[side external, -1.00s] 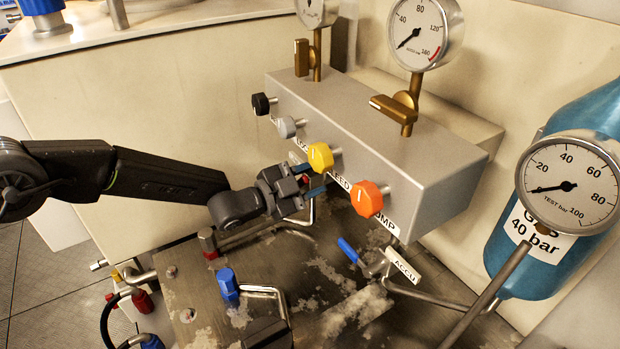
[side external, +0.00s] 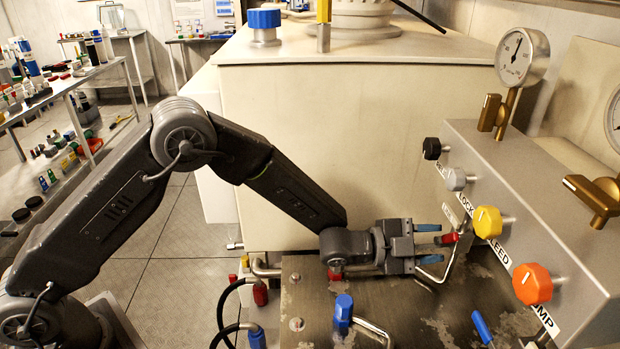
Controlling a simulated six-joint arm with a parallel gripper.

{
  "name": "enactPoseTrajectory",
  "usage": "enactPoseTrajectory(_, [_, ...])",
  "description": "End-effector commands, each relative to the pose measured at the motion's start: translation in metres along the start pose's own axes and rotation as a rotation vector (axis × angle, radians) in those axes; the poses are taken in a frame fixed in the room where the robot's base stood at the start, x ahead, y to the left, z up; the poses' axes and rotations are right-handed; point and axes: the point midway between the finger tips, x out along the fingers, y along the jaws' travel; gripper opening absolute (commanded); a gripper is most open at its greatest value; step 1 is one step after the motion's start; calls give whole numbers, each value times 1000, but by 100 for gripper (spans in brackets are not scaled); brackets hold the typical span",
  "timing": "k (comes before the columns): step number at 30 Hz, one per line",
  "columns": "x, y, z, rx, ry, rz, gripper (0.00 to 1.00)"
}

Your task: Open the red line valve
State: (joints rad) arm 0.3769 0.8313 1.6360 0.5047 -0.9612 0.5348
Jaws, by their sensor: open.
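A small red lever handle (side external: 449,239) shows at the left end of the grey valve block, beside a bent metal pipe (side external: 436,272). My gripper (side external: 438,234) is open, with its two blue-tipped fingers pointing right at the red lever. The fingertips are close around or just short of the lever's end; I cannot tell whether they touch it. No object is held. A second red knob (side external: 335,273) sits on a pipe below my wrist, partly hidden by it.
The grey block (side external: 520,190) carries black (side external: 432,148), grey (side external: 455,179), yellow (side external: 488,222) and orange (side external: 533,284) knobs. A blue knob (side external: 343,312) and a blue lever (side external: 482,327) stand in front. The pale tank wall (side external: 320,140) is behind my gripper.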

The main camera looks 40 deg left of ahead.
Motion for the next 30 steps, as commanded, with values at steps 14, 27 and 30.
enactPoseTrajectory(14, [-78,-1,0,-1,-2,0,45])
enactPoseTrajectory(27, [-9,1,0,1,2,1,45])
enactPoseTrajectory(30, [10,2,0,0,3,1,45])
